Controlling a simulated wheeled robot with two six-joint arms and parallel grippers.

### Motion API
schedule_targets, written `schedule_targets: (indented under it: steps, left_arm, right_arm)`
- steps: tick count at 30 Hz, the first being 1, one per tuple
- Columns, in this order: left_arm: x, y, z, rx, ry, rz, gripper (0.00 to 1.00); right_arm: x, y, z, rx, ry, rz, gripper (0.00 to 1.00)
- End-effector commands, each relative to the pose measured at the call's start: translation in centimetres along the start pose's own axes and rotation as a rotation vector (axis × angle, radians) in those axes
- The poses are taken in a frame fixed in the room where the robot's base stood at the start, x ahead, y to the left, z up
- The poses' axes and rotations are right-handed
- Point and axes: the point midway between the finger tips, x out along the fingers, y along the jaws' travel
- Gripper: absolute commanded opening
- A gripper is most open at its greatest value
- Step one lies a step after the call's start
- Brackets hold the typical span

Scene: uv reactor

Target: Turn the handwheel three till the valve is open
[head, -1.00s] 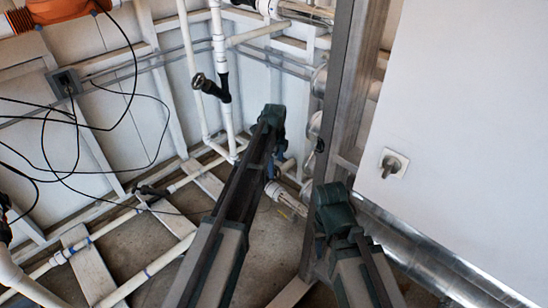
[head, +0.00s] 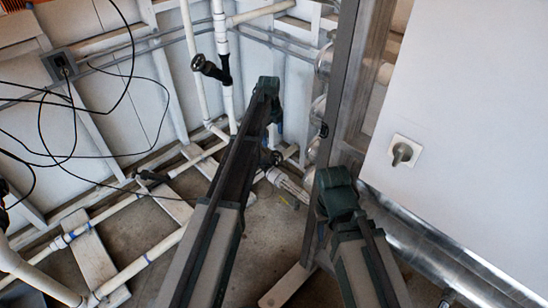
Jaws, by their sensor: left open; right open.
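A black valve handle (head: 210,68) sticks out to the left from a white upright pipe (head: 220,40) at the upper middle. A small dark round part (head: 270,158), too small to name surely, shows beyond my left arm, near a pale ribbed fitting (head: 288,184). No number marks any of these, so I cannot tell which is handwheel three. My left arm reaches up to a dark green joint near the picture's middle. My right arm ends in a dark green joint lower right. Neither gripper's fingers show; the arms hide them. Neither arm visibly touches a valve.
A metal upright post (head: 335,110) stands right of my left arm. A white panel (head: 470,130) with a grey knob (head: 403,152) fills the right. Silver piping (head: 430,240) runs below it. Black cables (head: 70,130) hang at the left; white pipes (head: 145,262) run along the floor.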

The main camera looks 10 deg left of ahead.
Motion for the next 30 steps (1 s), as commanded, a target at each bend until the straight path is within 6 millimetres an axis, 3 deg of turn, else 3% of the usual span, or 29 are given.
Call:
schedule_targets:
  steps: [1,18,24,30]
  left_arm:
    - [1.4,0.0,0.0,0.0,0.0,0.0,1.0]
    - [9.4,0.0,0.0,0.0,0.0,0.0,1.0]
    - [11.1,0.0,0.0,-0.001,0.0,0.0,1.0]
    - [11.2,0.0,0.0,-0.001,0.0,0.0,1.0]
  right_arm:
    - [1.4,-0.2,-0.1,-0.001,0.001,-0.001,0.5]
    - [9.3,-1.1,-0.6,0.0,0.003,-0.006,0.5]
    - [10.9,-1.3,-0.7,0.005,0.003,-0.006,0.5]
    - [11.0,-1.3,-0.7,0.007,0.003,-0.006,0.5]
